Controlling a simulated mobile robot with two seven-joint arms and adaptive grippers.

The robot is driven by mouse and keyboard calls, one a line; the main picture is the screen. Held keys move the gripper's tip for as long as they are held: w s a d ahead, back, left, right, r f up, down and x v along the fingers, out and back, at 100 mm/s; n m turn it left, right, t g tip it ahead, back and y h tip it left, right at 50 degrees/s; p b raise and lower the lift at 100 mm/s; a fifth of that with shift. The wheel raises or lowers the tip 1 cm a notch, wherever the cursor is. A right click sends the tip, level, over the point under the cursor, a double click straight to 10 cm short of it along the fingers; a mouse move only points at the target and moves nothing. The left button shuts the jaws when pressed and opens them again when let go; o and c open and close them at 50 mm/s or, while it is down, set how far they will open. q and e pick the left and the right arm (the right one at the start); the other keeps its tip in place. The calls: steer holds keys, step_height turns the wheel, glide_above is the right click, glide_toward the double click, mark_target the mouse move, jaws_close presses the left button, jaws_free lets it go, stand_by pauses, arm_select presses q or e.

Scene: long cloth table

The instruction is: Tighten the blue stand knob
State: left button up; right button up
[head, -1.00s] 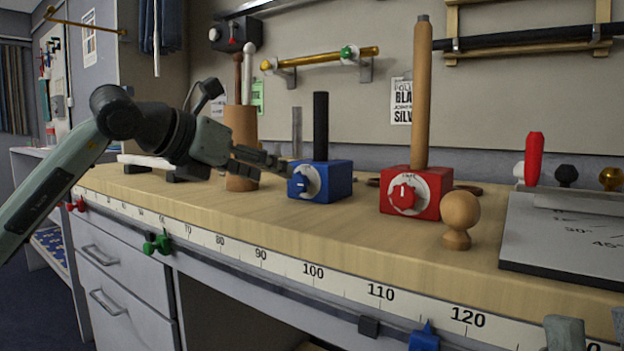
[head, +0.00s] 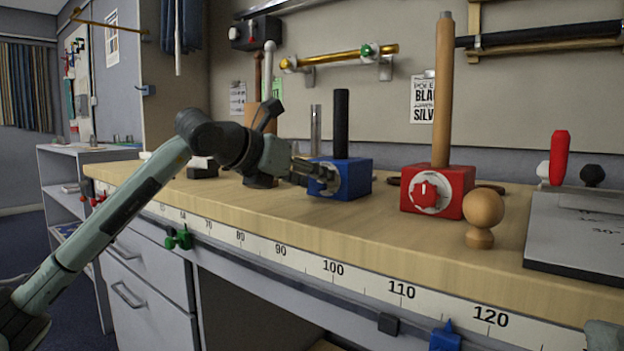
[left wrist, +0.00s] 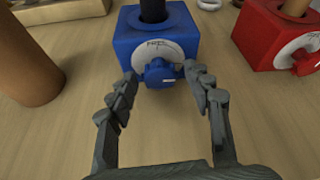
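The blue stand (head: 350,180) is a blue box with a black upright rod, standing on the table. Its blue knob (left wrist: 160,73) sits on a white dial (left wrist: 150,54) in the left wrist view. In the head view my left gripper (head: 322,178) is in front of the dial and hides the knob. In the left wrist view the left gripper (left wrist: 160,76) is open, one fingertip on each side of the knob. A gap shows at the left finger; the right fingertip is very close, and I cannot tell if it touches. Only a bit of my right gripper (head: 603,338) shows at bottom right.
A red stand (head: 455,192) with a red knob and wooden rod stands to the right. A brown cylinder (left wrist: 28,65) stands left of the gripper.

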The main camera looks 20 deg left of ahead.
arm_select(q)
steer(key=c, duration=0.9)
steer(key=shift+m+y, duration=0.5)
steer(key=shift+c, duration=0.4)
steer(key=o, duration=1.2)
steer(key=shift+c, duration=0.2)
steer(key=v, duration=1.2)
steer(key=shift+s+f, duration=0.15)
